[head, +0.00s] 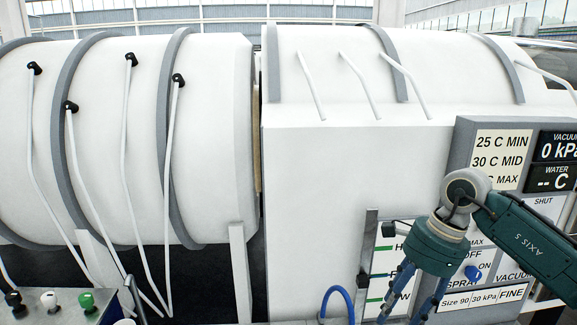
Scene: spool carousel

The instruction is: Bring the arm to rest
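My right gripper (404,306) is at the lower right, at the end of a teal arm marked "AXIS 5". It points down in front of the control panel (465,160). Its two blue fingers are spread apart, with panel showing between them and nothing seen held. The fingertips are close to the bottom edge of the view. I cannot tell whether they touch the panel. My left gripper is not in view.
Large white cylinders (210,130) with grey bands and thin white rods fill the left. A white housing (310,190) stands in the middle. A blue knob (473,273) is right of my gripper. A box with green and white buttons (60,308) is at lower left.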

